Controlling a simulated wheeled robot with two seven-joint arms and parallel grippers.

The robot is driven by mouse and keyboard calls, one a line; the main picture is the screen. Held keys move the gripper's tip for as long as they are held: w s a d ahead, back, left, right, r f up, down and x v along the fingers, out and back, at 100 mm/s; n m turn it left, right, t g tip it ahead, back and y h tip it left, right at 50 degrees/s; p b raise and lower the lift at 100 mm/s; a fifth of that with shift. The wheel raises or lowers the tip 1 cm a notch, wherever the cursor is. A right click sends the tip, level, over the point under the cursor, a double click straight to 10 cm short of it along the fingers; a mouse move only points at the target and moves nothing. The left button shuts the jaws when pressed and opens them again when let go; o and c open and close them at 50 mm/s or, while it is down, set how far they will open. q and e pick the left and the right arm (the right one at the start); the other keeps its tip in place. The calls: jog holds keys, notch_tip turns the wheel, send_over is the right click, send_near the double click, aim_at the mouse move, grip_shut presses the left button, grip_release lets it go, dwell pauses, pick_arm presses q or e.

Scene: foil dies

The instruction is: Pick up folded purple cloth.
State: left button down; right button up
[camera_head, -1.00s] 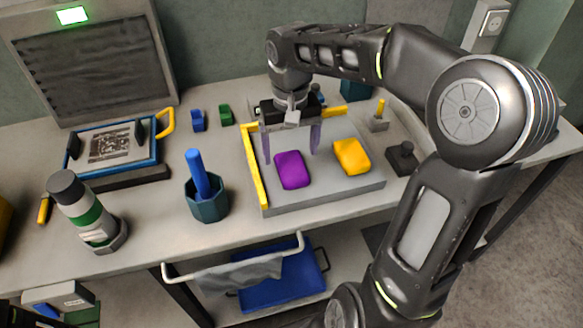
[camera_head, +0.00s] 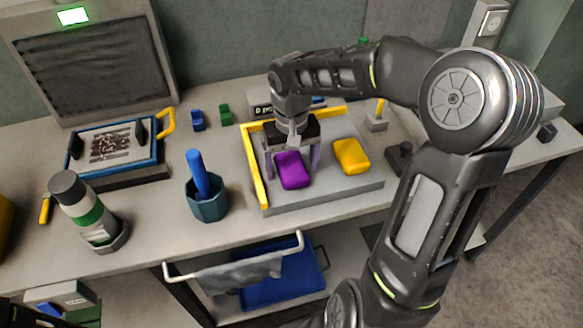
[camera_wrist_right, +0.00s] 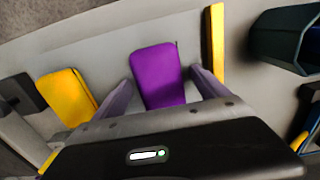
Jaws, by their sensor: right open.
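The folded purple cloth (camera_head: 292,170) lies on a grey tray (camera_head: 325,190) with yellow edge strips at its left and back. My right gripper (camera_head: 294,170) is low over the tray, its open fingers on either side of the cloth. In the right wrist view the purple cloth (camera_wrist_right: 158,76) lies between the two fingertips (camera_wrist_right: 160,88), with a gap visible on each side. A folded yellow cloth (camera_head: 351,156) lies on the same tray, right of the purple one. My left gripper is not in view.
A dark teal pot (camera_head: 207,201) with a blue handle stands left of the tray. A bottle with a green band (camera_head: 92,212) and a blue-framed screen (camera_head: 115,148) are further left. A black knob-topped block (camera_head: 400,157) stands right of the tray.

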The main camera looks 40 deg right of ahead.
aim_at(292, 164)
jog(key=shift+c, duration=0.4)
jog(key=c, duration=1.4)
notch_tip(292, 164, up, 10)
jog(key=shift+r, duration=0.1)
